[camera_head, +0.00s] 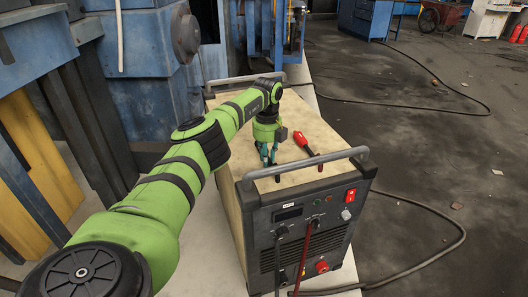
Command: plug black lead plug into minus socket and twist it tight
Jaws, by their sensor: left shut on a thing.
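My left gripper (268,157) is low over the top of the welding machine (225,150), just behind its front handle. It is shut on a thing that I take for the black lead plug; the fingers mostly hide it. A short dark piece of lead (277,178) shows at the handle beside the fingers. The minus socket is hard to make out low on the panel, near the black lead. My right gripper is out of view.
A red-handled plug or tool (300,139) lies on the machine top, right of my gripper. A red lead (304,256) hangs before the panel, left of a red socket (322,267). The front handle (340,158) stands above the panel. Cables (440,244) lie on the floor.

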